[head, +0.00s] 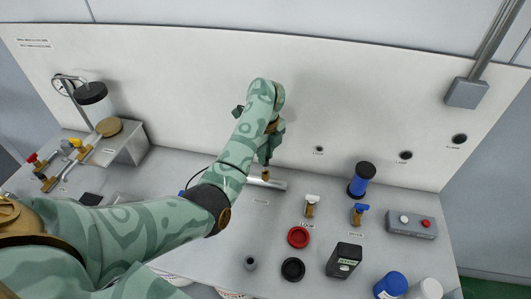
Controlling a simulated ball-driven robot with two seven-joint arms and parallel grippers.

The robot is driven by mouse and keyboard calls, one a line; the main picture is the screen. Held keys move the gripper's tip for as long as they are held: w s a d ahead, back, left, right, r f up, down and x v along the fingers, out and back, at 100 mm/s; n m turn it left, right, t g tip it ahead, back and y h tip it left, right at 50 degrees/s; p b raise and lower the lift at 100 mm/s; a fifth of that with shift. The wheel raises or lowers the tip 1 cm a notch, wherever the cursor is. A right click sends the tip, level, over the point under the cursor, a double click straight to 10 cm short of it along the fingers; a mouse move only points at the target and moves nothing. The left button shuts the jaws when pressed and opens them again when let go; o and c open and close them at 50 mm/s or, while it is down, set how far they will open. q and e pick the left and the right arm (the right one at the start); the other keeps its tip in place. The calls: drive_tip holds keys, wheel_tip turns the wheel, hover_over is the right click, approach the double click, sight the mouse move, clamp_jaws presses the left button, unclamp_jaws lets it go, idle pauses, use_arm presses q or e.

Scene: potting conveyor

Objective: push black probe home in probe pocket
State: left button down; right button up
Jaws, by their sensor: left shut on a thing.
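My left gripper (265,161) is at the back middle of the bench, pointing down, just above a silver metal tube (274,184) that lies on the bench. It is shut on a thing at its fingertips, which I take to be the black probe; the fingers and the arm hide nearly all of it. A small brass fitting (265,175) shows right below the fingers, by the tube. I cannot make out the probe pocket or how deep the probe sits. My right gripper is not in view.
Right of the tube stand a white-handled valve (311,205), a blue-handled valve (358,213), a blue black-topped cylinder (361,180) and a grey button box (411,223). A red ring (298,237), black ring (293,269) and black box (344,259) are nearer. The white back wall (340,120) rises close behind.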

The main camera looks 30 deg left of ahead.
use_arm(q)
drive_tip(key=shift+f+b, duration=1.3)
drive_tip(key=shift+f, duration=0.55)
drive_tip(key=c, duration=1.2)
unclamp_jaws()
drive_tip(key=shift+c, duration=0.2)
wheel_tip(320, 180, up, 16)
drive_tip(key=p, duration=0.8)
drive_tip(key=shift+r, duration=0.15)
